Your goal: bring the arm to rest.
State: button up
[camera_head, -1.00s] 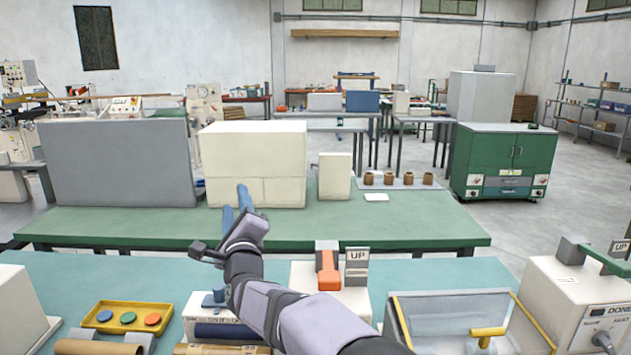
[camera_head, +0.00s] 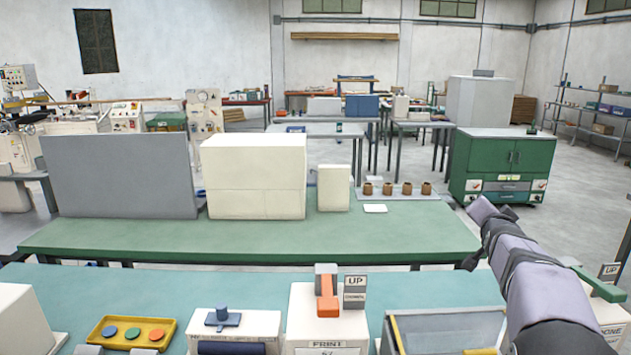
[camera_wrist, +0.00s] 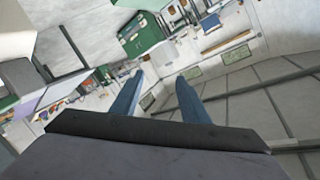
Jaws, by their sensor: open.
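My gripper (camera_wrist: 160,84) shows in the wrist view as two blue fingers, spread apart with nothing between them. Beyond them are the wall, ceiling beams and distant furniture, all tilted. In the head view my arm (camera_head: 527,275) reaches from the lower right up and away over the right part of the front bench. Its far end is in front of the green cabinet (camera_head: 478,160). The fingers cannot be made out in the head view. The arm hides part of the white machine (camera_head: 612,325) at the right.
The front bench (camera_head: 60,285) bears a yellow tray (camera_head: 160,332) with coloured discs, a white block with a blue knob (camera_head: 222,317), an orange-levered unit (camera_head: 327,305) and a clear-walled bin (camera_head: 445,325). Behind stands a green table (camera_head: 240,240) with cream boxes (camera_head: 255,170) and several brown spools (camera_head: 397,188).

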jog(key=s+d+f+n+g+h+p, duration=0.15)
jog(key=s+d+g, duration=0.25)
jog(key=s+d, duration=0.9)
jog(key=s+d+f+n+g+h, duration=0.1)
jog(key=s+d+f+g+h, duration=0.15)
jog(key=s+d, duration=1)
jog(key=s+a+f+n+g+y+b, duration=0.1)
jog(key=s+a+f+n+g+y, duration=0.2)
jog(key=f, duration=0.4)
jog(key=s+a+f+n+g+y+b, duration=0.1)
jog(key=s+a+f, duration=0.1)
jog(key=a+f, duration=0.35)
jog(key=s+a+f+n+g+y, duration=0.2)
jog(key=s+f+n, duration=0.1)
jog(key=f, duration=0.5)
jog(key=w+a+f+n+y+p, duration=0.2)
jog(key=a+y, duration=0.1)
jog(key=a, duration=2.2)
jog(key=s+a+f+g+p, duration=0.1)
jog(key=s+a, duration=0.4)
jog(key=a, duration=0.3)
jog(key=s+a+f+g+y, duration=0.1)
jog(key=s+a, duration=0.4)
jog(key=a, duration=0.3)
jog(key=shift+s+a+n+p, duration=0.3)
jog(key=shift+s+n+p, duration=0.05)
jog(key=shift+s, duration=0.05)
